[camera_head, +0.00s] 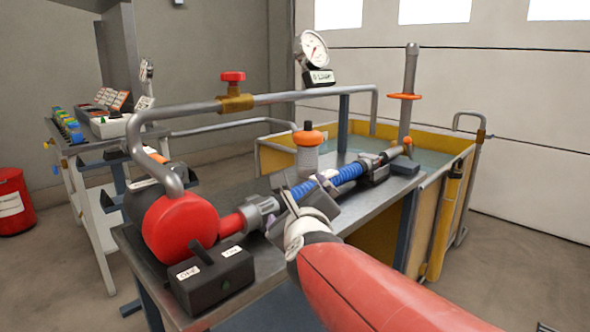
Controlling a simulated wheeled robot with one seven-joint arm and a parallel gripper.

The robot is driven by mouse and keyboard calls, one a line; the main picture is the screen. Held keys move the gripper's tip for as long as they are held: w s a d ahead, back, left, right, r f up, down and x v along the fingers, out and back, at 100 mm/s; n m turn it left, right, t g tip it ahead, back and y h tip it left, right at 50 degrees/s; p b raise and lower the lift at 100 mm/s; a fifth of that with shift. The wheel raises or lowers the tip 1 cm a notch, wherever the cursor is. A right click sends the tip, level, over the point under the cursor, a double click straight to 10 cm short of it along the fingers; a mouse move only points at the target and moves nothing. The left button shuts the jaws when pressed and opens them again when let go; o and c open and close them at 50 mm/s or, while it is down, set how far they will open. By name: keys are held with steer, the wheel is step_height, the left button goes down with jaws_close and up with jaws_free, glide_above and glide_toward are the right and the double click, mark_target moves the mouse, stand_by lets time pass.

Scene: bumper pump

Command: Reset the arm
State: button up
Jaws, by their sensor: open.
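My red and white arm reaches in from the lower right in the head view. My gripper (296,190) is over the metal bench (260,285), close to the pump's blue spring section (350,171). The gripper is open; my wrist hides part of its jaws. I cannot tell whether it touches the pump. The red round pump housing (178,226) sits at the bench's left end. A grey collar (260,212) lies between the housing and my gripper.
A black labelled box (211,277) sits at the bench's front left. A pipe with a red valve (234,88) and a pressure gauge (314,48) rises above. A yellow water tank (440,200) stands behind right. A side cart (90,150) and red bin (14,200) are left.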

steer(key=s+d+f+n+g+h, duration=0.1)
steer(key=s+d+f+n+g, duration=0.4)
steer(key=s+n, duration=0.7)
steer(key=s+d+f+n+g+h, duration=0.1)
steer(key=s+d+f+n+g, duration=0.4)
steer(key=s+d+f+n, duration=0.5)
step_height(320, 180, down, 2)
steer(key=s+n, duration=0.1)
steer(key=n, duration=0.3)
steer(key=shift+s+f+n+g, duration=0.15)
steer(key=shift+s+n+g, duration=0.15)
steer(key=shift+s+g, duration=0.1)
